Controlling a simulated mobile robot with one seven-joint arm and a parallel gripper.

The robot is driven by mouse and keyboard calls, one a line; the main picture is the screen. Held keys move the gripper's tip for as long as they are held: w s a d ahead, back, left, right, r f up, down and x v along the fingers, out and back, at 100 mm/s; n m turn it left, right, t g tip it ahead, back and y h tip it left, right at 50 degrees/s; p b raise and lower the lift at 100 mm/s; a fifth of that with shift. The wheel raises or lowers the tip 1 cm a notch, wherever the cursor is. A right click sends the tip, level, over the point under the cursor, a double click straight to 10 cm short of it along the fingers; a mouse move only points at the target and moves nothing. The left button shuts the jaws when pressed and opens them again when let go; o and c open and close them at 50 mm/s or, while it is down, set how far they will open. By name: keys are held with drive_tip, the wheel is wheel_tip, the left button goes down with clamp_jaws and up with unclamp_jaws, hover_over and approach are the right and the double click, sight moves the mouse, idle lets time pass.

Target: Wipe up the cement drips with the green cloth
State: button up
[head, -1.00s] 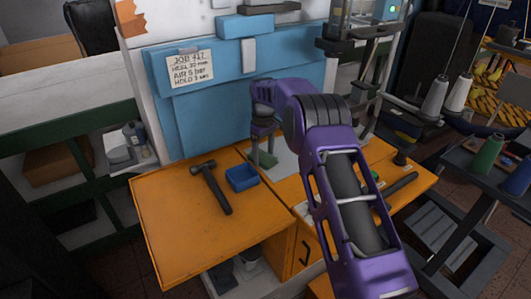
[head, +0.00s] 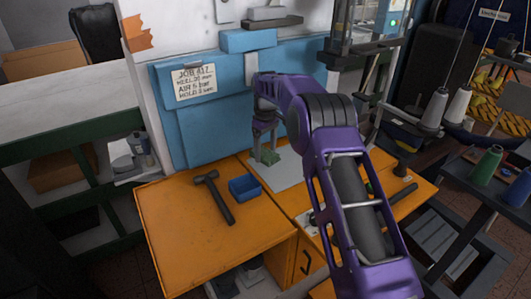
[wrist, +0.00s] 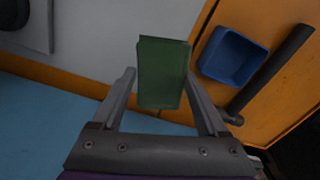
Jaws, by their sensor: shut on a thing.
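The green cloth (wrist: 162,72) is a small, folded, block-like piece between the two fingers of my gripper (wrist: 160,80) in the wrist view. My gripper is shut on it. In the head view the cloth (head: 270,157) shows at the fingertips of my gripper (head: 265,150), over the light grey sheet (head: 287,175) at the back of the orange bench. I cannot tell whether the cloth touches the sheet. I cannot make out any cement drips in either view; my arm covers part of the bench.
A blue tray (head: 244,188) and a black hammer (head: 216,196) lie on the orange bench (head: 175,235), left of the sheet. A dark-handled tool (head: 403,193) lies at the right. A blue panel (head: 205,130) stands behind. The bench's front left is clear.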

drive_tip(key=shift+r, duration=1.5)
